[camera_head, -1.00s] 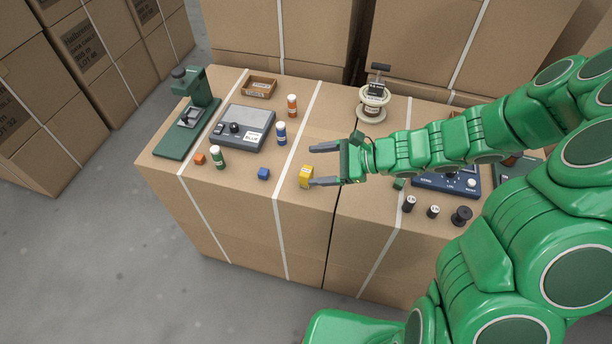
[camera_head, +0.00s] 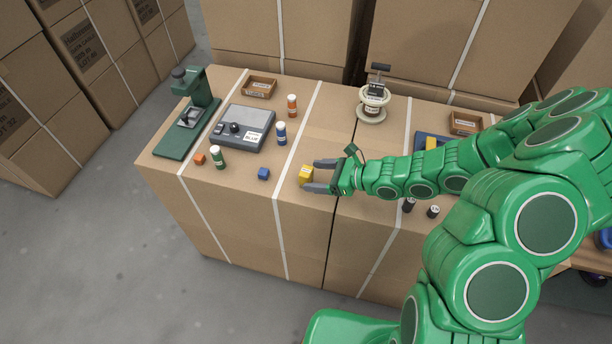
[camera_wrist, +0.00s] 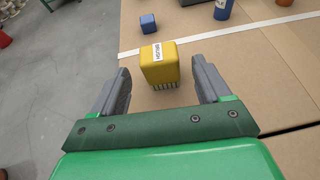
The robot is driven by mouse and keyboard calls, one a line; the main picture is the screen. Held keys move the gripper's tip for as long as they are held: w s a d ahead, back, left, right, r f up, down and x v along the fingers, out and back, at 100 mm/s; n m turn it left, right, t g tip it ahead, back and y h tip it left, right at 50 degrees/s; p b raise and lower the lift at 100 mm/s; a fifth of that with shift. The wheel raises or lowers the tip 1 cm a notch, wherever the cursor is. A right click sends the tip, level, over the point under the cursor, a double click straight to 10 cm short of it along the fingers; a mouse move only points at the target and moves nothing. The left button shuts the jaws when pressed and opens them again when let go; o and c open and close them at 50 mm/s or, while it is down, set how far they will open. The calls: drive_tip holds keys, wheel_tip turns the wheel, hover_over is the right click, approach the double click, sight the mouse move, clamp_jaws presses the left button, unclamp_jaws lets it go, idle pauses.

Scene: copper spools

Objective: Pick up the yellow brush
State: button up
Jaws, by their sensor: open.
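The yellow brush (camera_head: 305,175) is a small block with a white label, lying on the cardboard box top near its front edge. In the wrist view the brush (camera_wrist: 160,67) shows its "BRUSH" label and short bristles on the side towards me. My gripper (camera_head: 316,175) is open, with its grey fingers pointing left at the brush. In the wrist view the fingers of my gripper (camera_wrist: 161,82) stand wide on either side of the bristle end, with a gap on both sides. Most of the brush body is beyond the fingertips.
A blue cube (camera_head: 263,174) lies left of the brush. A green-bodied bottle (camera_head: 218,157), blue bottle (camera_head: 281,133) and grey device (camera_head: 243,128) stand farther left and back. A cream spool (camera_head: 373,103) stands behind my arm. Dark small spools (camera_head: 433,211) are at the front right.

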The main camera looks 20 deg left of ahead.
sight(300, 173)
drive_tip(key=shift+x, duration=2.95)
drive_tip(key=shift+w+r, duration=0.1)
drive_tip(key=shift+r, duration=0.05)
drive_tip(key=c, duration=1.1)
drive_tip(key=shift+o, duration=0.2)
drive_tip(key=shift+r, duration=0.2)
